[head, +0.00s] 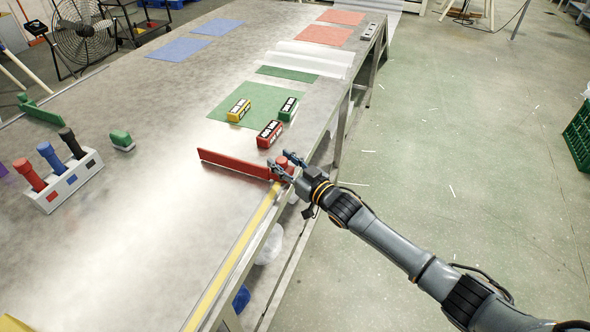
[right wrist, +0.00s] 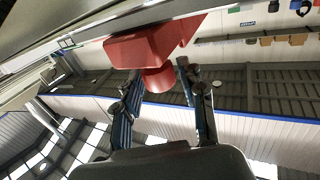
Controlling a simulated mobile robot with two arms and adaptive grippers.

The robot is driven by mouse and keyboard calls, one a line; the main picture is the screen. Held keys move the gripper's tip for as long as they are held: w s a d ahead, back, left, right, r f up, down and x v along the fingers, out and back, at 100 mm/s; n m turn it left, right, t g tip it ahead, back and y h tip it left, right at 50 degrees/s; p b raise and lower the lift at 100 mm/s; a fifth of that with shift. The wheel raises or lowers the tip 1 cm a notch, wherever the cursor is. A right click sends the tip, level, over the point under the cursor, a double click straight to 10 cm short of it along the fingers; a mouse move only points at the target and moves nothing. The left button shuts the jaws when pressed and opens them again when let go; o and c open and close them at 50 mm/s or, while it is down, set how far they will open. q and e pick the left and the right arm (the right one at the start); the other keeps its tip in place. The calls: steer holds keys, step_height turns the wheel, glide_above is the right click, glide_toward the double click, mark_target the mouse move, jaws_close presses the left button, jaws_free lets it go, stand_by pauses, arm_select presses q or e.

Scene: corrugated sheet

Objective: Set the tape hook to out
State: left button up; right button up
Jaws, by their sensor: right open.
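A long red bar (head: 235,164) lies on the metal table near its right edge, with a round red knob (head: 282,161) at its right end. It appears to be the tape hook. A yellow tape strip (head: 232,258) runs along the table edge from near that end. My right gripper (head: 280,168) is open at the knob. In the right wrist view, the red block (right wrist: 145,46) and its knob (right wrist: 158,79) show ahead of the open fingers (right wrist: 160,84), with the knob between their tips. I cannot tell whether they touch. My left gripper is not in view.
Yellow (head: 239,110), green (head: 288,109) and red (head: 269,134) labelled blocks stand on or near a green mat (head: 222,95) just beyond the bar. A white holder (head: 74,184) with coloured handles stands at left.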

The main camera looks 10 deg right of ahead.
steer(key=v, duration=1.1)
steer(key=shift+d, duration=0.2)
steer(key=shift+s+f, duration=0.1)
steer(key=s+d+f+m+g+h, duration=0.1)
steer(key=s+d+f+g+h, duration=0.2)
steer(key=f, duration=0.8)
steer(key=s+d+f+m+g+h+p, duration=0.1)
steer(key=s+d+f+h, duration=0.3)
steer(key=f, duration=0.6)
steer(key=s+d+f+m+g, duration=0.1)
steer(key=s+d+f+g, duration=0.3)
steer(key=f, duration=0.7)
steer(key=s+f+g+h, duration=0.1)
steer(key=s+f, duration=0.5)
steer(key=s, duration=0.4)
steer(key=s+f+g+h, duration=0.1)
steer(key=s+f, duration=0.6)
steer(key=s, duration=0.2)
steer(key=s+a+f+g, duration=0.1)
steer(key=s+f+g, duration=0.1)
steer(key=s, duration=0.8)
steer(key=s+a+f+g, duration=0.2)
steer(key=s+f, duration=0.1)
steer(key=s, duration=0.7)
steer(key=shift+s+f+m+g+p, duration=0.3)
steer(key=shift+f+p, duration=0.05)
